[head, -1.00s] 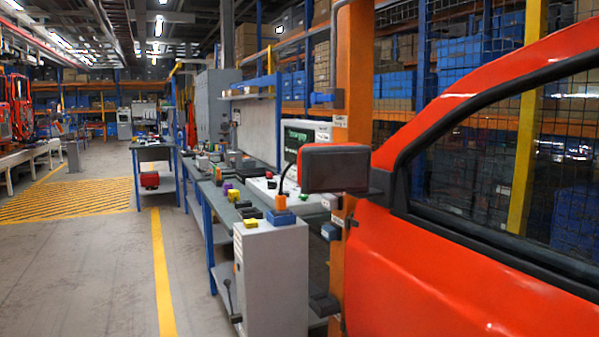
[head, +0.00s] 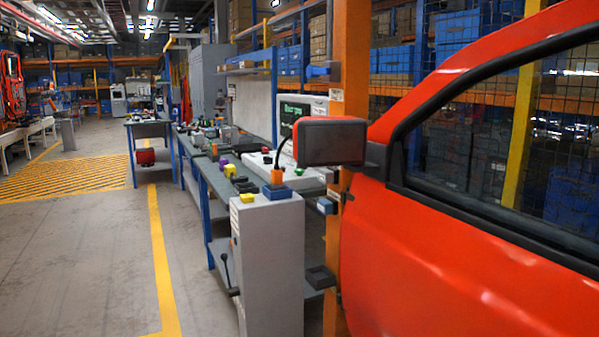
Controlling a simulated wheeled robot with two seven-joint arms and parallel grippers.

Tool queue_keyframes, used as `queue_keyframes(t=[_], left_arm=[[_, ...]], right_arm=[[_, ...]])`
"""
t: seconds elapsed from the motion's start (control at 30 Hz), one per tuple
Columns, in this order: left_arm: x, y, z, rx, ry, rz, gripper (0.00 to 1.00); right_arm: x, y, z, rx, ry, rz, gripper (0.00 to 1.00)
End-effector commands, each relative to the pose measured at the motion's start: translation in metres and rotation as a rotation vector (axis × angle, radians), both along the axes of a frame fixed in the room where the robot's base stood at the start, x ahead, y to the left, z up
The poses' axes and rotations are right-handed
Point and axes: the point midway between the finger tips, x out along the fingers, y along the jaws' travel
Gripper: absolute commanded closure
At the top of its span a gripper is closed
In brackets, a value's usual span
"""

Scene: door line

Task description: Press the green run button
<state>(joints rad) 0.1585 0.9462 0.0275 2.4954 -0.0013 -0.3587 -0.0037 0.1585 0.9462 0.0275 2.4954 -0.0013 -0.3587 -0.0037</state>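A small green button (head: 299,171) appears on the pale sloped console (head: 312,182) behind the grey cabinet, partly covered by the red door's mirror. A small red button (head: 267,160) is further left on the same console. A screen with green writing (head: 293,109) stands above the console, its lower right hidden by the mirror. The button labels are too small to read. Neither of my grippers is in the head view.
A red car door (head: 440,250) with its mirror (head: 330,141) fills the right side, beside an orange post (head: 350,60). A grey cabinet (head: 270,265) stands in front of the workbench (head: 222,185). The floor at left is clear.

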Motion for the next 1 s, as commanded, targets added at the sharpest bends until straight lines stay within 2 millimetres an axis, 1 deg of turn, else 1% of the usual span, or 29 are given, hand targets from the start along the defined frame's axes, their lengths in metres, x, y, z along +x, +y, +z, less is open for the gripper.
queue_keyframes(t=[0.03,0.2,1.0], left_arm=[[0.0,0.0,0.0,0.0,0.0,0.0,0.24],[-0.0001,0.0,0.0,0.0,0.0,0.0,0.24],[0.0,0.0,0.0,0.0,0.0,0.0,0.24]], right_arm=[[0.0,0.0,0.0,0.0,0.0,0.0,0.86],[0.0,0.0,0.0,0.0,0.0,0.0,1.0],[0.0,0.0,0.0,0.0,0.0,0.0,1.0]])
